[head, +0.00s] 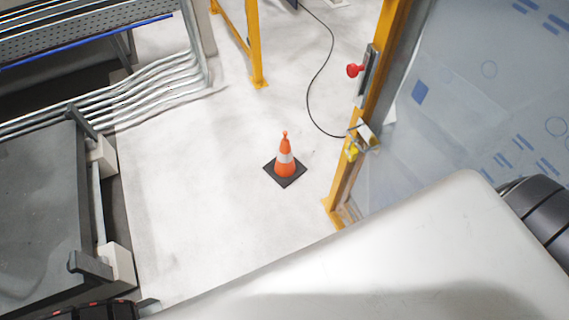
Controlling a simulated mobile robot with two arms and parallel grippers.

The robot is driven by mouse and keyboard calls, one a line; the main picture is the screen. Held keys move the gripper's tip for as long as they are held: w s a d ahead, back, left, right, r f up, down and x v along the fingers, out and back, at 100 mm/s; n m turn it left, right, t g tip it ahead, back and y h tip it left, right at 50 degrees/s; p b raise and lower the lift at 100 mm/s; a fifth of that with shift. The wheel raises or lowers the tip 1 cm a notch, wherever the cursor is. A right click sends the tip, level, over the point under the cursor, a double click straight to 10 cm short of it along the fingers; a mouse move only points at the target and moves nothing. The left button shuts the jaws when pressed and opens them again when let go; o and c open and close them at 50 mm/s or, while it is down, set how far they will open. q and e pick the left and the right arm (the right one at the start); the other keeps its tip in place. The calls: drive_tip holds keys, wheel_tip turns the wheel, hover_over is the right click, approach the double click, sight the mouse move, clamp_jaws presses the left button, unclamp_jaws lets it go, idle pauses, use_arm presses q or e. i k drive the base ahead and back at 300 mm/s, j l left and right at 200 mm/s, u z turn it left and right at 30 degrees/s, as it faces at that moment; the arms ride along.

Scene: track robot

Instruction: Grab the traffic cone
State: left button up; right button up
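An orange traffic cone (285,160) with a white band and a dark square base stands upright on the pale floor, near the middle of the head view. Nothing touches it, and its whole side facing me is visible. Neither of my grippers can be made out in this view. Part of my own white body fills the lower right, with dark parts at the bottom left and right edges.
A yellow post (370,110) with a red knob and a clear panel (480,90) stand right of the cone. A black cable (318,75) lies behind it. Grey pipes (165,85) and a dark platform (40,210) are at left. Floor left of the cone is clear.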

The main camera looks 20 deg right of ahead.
sight(284, 168)
drive_tip(key=i+z, duration=0.2)
drive_tip(key=i, duration=0.3)
drive_tip(key=i+j+z, duration=0.2)
drive_tip(key=i, duration=0.3)
drive_tip(key=i+j+z, duration=0.15)
drive_tip(key=i, duration=0.35)
drive_tip(key=i+j+z, duration=0.2)
drive_tip(key=i, duration=0.25)
drive_tip(key=j, duration=0.1)
